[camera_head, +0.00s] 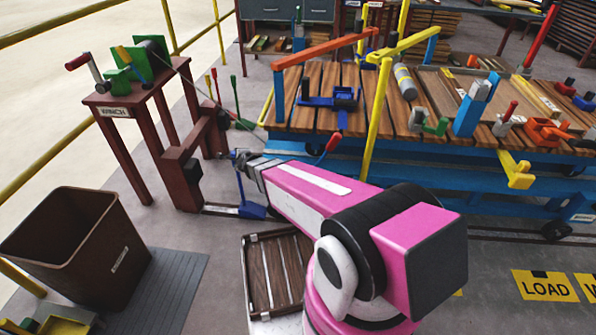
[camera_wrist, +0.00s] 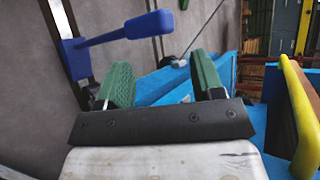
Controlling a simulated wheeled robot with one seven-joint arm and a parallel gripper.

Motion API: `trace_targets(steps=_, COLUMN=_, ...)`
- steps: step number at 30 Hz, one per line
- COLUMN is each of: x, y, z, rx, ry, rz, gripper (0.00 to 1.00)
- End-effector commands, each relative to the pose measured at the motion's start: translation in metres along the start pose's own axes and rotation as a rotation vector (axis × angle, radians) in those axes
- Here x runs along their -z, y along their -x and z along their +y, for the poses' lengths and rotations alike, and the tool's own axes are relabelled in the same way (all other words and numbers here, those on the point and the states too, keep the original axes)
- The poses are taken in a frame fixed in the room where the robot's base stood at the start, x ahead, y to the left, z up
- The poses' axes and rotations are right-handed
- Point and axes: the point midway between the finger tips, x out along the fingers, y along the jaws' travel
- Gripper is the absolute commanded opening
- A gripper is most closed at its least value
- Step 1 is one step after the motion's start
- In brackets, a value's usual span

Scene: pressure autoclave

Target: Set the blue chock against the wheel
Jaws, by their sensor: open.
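My gripper (camera_wrist: 163,78) has two green fingers spread apart with nothing between them. In the head view, my gripper (camera_head: 241,160) is at the cart's left end. A blue piece with a bar handle, which looks like the blue chock (camera_head: 252,210), is at the floor rail just below my gripper. In the wrist view this blue chock (camera_wrist: 75,58) is left of the fingers, apart from them, its handle reaching right. A black cart wheel (camera_head: 556,231) shows at the lower right in the head view. The wheel nearest the chock is not clearly visible.
The blue cart (camera_head: 440,170) with a plank deck carries several clamps and tools. A winch stand (camera_head: 125,100) is left of my gripper, its cable running to the right. A brown bin (camera_head: 75,245) and a wooden slatted tray (camera_head: 250,285) are in front. A yellow post (camera_wrist: 300,115) rises at right.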

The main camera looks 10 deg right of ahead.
Motion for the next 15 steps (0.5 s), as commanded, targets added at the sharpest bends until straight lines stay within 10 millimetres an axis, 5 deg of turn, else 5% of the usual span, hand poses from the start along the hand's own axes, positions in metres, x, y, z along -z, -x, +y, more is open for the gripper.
trace_targets(steps=9, x=0.076, y=0.126, z=0.001, rx=-0.515, ry=0.864, rz=-0.160, gripper=0.61)
trace_targets(steps=15, x=0.128, y=0.218, z=0.006, rx=-0.838, ry=1.259, rz=-0.356, gripper=0.61)
